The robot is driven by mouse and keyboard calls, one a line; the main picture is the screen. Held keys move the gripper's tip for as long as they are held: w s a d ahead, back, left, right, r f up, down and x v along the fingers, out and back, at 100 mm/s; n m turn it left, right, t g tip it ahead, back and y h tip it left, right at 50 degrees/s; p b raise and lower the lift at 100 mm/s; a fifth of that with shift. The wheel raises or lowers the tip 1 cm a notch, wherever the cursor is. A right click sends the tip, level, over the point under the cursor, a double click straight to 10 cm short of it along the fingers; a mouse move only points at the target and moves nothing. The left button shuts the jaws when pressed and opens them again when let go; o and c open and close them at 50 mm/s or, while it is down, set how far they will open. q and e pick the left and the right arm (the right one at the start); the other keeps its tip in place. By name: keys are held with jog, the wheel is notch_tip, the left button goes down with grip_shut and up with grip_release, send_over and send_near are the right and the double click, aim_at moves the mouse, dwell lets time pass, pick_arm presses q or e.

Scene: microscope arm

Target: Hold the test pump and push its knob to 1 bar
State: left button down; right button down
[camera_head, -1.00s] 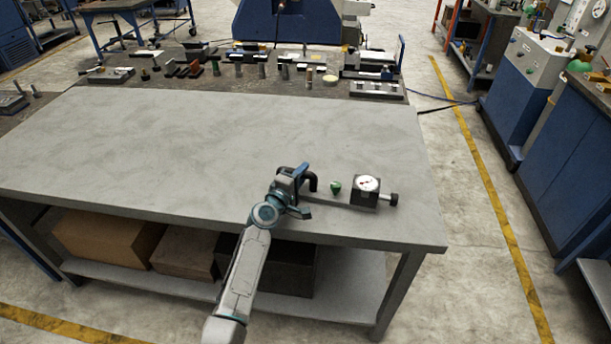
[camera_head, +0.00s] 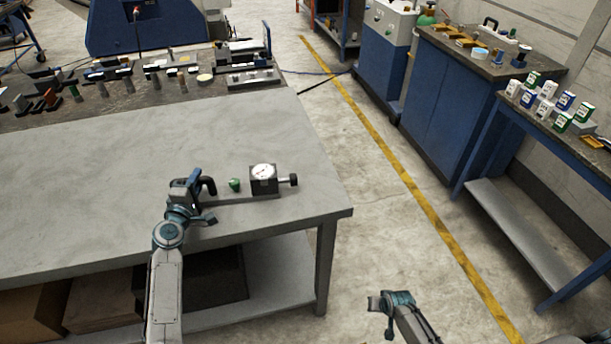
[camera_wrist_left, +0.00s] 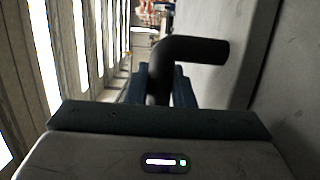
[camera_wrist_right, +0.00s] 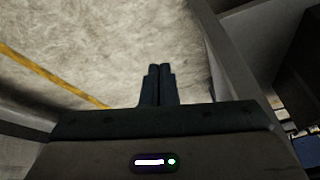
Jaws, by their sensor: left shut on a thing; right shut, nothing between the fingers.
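The test pump stands on the grey workbench near its right front corner. Its dark block carries a round white gauge (camera_head: 263,171), a green knob (camera_head: 235,184) to the left and a black knob (camera_head: 293,180) on the right end. The needle reading is too small to tell. My left gripper (camera_head: 192,188) is shut on the pump's black curved handle (camera_head: 208,183), which also shows between the fingers in the left wrist view (camera_wrist_left: 190,50). My right gripper (camera_head: 378,302) is shut and empty, low beyond the bench's right edge; its closed fingers show in the right wrist view (camera_wrist_right: 158,84).
The grey workbench (camera_head: 90,180) is bare left of the pump. Tools and blocks line its dark back strip. Open floor (camera_head: 370,210) lies between the bench and the blue cabinets (camera_head: 445,110). Boxes (camera_head: 105,305) sit on the shelf below.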

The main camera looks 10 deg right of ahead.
aim_at(287, 180)
jog(key=w+a+r+m+t+y, duration=0.1)
jog(key=w+r+t, duration=0.1)
jog(key=w+r, duration=1.15)
jog(key=w+a+r+t+y, duration=0.1)
jog(key=w+r, duration=0.9)
jog(key=r, duration=0.7)
jog(key=s+a+r+n+g+y, duration=0.1)
jog(key=a+r, duration=0.3)
jog(key=r, duration=0.5)
jog(key=s+a+r+n+g+y, duration=0.1)
jog(key=a+r+n+y, duration=0.1)
jog(key=r, duration=0.7)
jog(key=a+n, duration=0.1)
jog(key=a, duration=0.1)
jog(key=shift+s+a+r+n+y, duration=0.25)
jog(key=shift+a+n+y, duration=0.05)
jog(key=shift+a+n, duration=0.1)
jog(key=x, duration=0.9)
jog(key=shift+a+f, duration=0.2)
jog(key=shift+f, duration=0.05)
jog(key=a, duration=0.3)
jog(key=shift+w+a+f, duration=0.15)
jog(key=shift+w+f, duration=0.05)
jog(key=shift+w, duration=0.1)
jog(key=shift+a, duration=0.45)
